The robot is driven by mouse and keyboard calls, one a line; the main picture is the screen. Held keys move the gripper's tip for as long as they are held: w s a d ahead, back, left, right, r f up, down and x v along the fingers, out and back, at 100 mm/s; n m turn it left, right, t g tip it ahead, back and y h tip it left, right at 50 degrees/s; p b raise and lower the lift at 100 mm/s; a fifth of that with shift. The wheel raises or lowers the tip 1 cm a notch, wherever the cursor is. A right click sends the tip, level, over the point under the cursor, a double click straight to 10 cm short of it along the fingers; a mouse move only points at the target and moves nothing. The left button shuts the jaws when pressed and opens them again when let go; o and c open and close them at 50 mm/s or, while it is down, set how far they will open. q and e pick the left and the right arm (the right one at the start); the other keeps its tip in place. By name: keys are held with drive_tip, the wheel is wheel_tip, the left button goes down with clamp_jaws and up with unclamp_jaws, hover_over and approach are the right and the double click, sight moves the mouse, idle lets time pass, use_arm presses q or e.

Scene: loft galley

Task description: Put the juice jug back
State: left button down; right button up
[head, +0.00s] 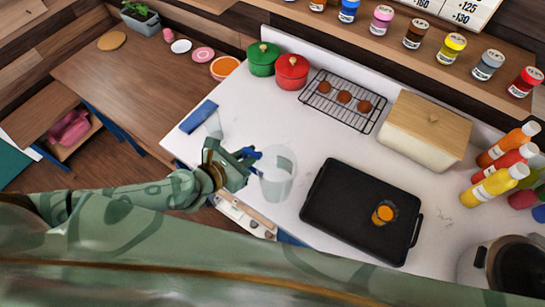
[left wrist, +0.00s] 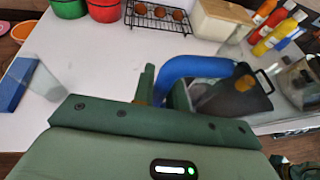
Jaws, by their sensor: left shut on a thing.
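The juice jug (head: 279,176) is a clear, see-through pitcher with a blue handle, over the white counter left of the black tray. My left gripper (head: 250,162) is shut on its handle. In the left wrist view the blue handle (left wrist: 190,66) of the jug rises between the fingers. I cannot tell whether the jug's base touches the counter. A small glass with orange contents (head: 384,213) stands on the black tray (head: 340,205). My right gripper is not in view.
A blue block-like item (head: 198,117) and a clear glass (left wrist: 47,80) are at the counter's left. Green (head: 263,59) and red (head: 292,72) pots, a cooling rack (head: 325,104) and a wooden-lidded bin (head: 425,135) line the back. Sauce bottles (head: 503,157) stand right. The counter's middle is clear.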

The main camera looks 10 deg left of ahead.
use_arm(q)
drive_tip(key=shift+w+a+f+b, duration=0.55)
drive_tip(key=shift+w+f+b, duration=0.75)
drive_tip(key=shift+w+f, duration=0.9)
drive_tip(key=shift+w+a+f+b, duration=0.6)
drive_tip(key=shift+w+f+b, duration=0.65)
drive_tip(key=shift+w+f, duration=0.95)
drive_tip(key=shift+w+a+f+b, duration=0.55)
drive_tip(key=shift+w+f+b, duration=0.75)
drive_tip(key=shift+w+f, duration=0.9)
drive_tip(key=shift+f, duration=0.1)
